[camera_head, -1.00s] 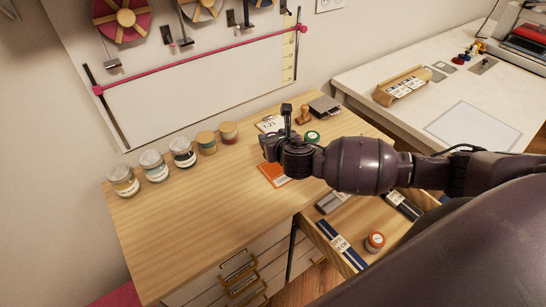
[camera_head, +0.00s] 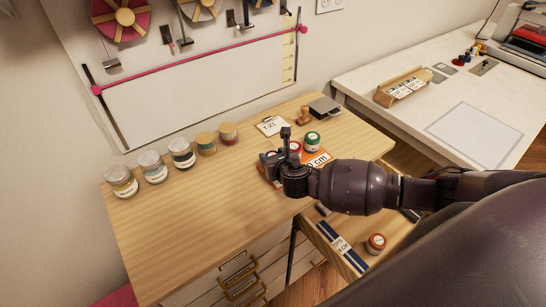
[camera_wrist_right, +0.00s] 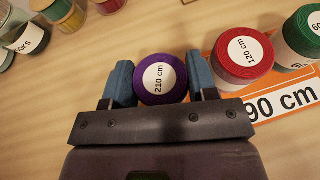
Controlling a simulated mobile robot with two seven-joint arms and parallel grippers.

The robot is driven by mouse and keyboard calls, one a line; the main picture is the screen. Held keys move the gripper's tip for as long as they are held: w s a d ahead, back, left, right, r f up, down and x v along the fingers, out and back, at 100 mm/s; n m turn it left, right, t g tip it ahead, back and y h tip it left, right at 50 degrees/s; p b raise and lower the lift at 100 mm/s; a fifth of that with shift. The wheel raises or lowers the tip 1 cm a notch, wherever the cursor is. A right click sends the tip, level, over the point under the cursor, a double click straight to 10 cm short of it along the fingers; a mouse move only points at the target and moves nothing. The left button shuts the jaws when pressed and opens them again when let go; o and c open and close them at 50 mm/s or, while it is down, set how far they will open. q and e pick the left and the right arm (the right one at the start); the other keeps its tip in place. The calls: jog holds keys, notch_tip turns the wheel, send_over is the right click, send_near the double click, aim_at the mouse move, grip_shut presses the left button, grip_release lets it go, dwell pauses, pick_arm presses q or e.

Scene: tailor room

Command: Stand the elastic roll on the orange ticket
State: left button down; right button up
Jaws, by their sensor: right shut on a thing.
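The orange ticket (camera_wrist_right: 292,104), printed "90 cm", lies on the wooden table; in the head view (camera_head: 318,158) my right arm partly covers it. My right gripper (camera_wrist_right: 161,85) is shut on a purple roll (camera_wrist_right: 160,80) labelled "210 cm", its blue fingers on either side. In the head view the right gripper (camera_head: 272,160) is low over the table at the ticket's left side. I cannot tell whether the purple roll touches the table or ticket. A red roll (camera_wrist_right: 243,55) labelled "120 cm" and a green roll (camera_wrist_right: 302,38) stand upright at the ticket. My left gripper is out of view.
Several jars and spools (camera_head: 182,153) line the table's back left. A white card (camera_head: 272,126), a wooden stamp (camera_head: 304,116) and a grey pad (camera_head: 325,106) lie behind. An open drawer (camera_head: 345,247) at the front holds an orange-topped roll (camera_head: 376,243). The table's left front is clear.

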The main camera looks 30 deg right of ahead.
jog(key=o, duration=0.9)
jog(key=shift+f, duration=0.1)
jog(key=shift+s, duration=0.1)
jog(key=v, duration=1.2)
jog(key=shift+p, duration=0.35)
